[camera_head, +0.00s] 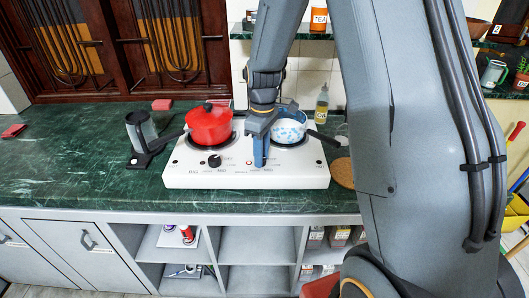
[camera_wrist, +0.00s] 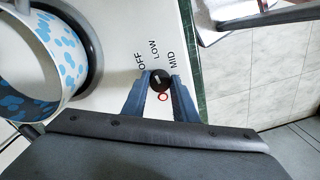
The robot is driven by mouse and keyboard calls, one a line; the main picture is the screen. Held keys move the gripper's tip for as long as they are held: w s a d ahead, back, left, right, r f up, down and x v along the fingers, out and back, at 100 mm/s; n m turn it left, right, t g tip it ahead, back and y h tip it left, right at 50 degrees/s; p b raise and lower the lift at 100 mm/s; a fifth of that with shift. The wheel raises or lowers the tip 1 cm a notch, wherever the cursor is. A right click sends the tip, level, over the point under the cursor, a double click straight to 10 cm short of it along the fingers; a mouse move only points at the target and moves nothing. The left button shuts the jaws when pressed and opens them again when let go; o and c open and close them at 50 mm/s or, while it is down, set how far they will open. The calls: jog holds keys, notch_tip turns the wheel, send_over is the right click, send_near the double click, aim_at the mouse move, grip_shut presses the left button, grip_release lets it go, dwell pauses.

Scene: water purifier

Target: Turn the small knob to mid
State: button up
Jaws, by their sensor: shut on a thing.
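The small knob (camera_wrist: 158,80) is black and round with a small light mark. It sits on the white stove panel (camera_wrist: 113,95), with the printed words OFF, LOW and MID around it. My gripper (camera_wrist: 160,78) has its two blue fingers shut on the small knob, one on each side. I cannot tell for sure which word the light mark points to. In the head view my gripper (camera_head: 260,162) reaches down to the right half of the stove's front (camera_head: 185,180) and hides the small knob.
A red pot (camera_head: 209,125) sits on the left burner, and a white-and-blue pot (camera_head: 290,128) sits on the right one, close to my gripper. Another black knob (camera_head: 214,160) is on the panel's left. A dark grey holder (camera_head: 142,135) stands left on the green counter (camera_head: 75,165).

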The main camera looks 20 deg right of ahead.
jog(key=m, duration=0.2)
jog(key=m+p, duration=0.1)
jog(key=m, duration=0.3)
jog(key=shift+s+a+f, duration=0.1)
jog(key=shift+s+a, duration=0.05)
jog(key=shift+s, duration=0.15)
jog(key=m+p, duration=0.1)
jog(key=m, duration=0.5)
jog(key=shift+p, duration=0.4)
jog(key=shift+m+t, duration=0.3)
jog(key=shift+m, duration=0.1)
jog(key=o, duration=1)
jog(key=shift+w, duration=0.1)
jog(key=shift+r, duration=0.45)
jog(key=shift+d+r+b, duration=0.15)
jog(key=shift+r+b, duration=0.35)
jog(key=shift+r, duration=1.25)
jog(key=shift+d+r+b, duration=0.1)
jog(key=shift+r+b, duration=0.4)
jog(key=shift+r, duration=1.25)
